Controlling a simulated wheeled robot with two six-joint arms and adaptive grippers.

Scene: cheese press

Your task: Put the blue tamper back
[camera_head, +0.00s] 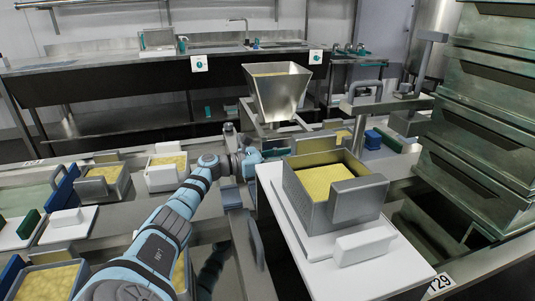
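I cannot tell for sure which blue thing is the tamper. A small blue block (373,139) stands at the back right, beside the grey press parts. A blue slab (63,188) leans upright at the left, and part of another blue piece (11,272) shows at the lower left edge. My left arm reaches from the bottom up to the middle. Its gripper (247,161) is at the far end, left of the large cheese-filled mould, small and partly hidden by my wrist. I cannot see its fingers clearly or whether it holds anything. My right gripper is not in view.
A grey mould (311,205) with yellow curd stands on a white board (290,230) with a white-handled block (364,246). A steel hopper (277,95) stands behind. Stacked metal bins (485,110) block the right. Several curd-filled moulds (103,184) and white boards fill the left.

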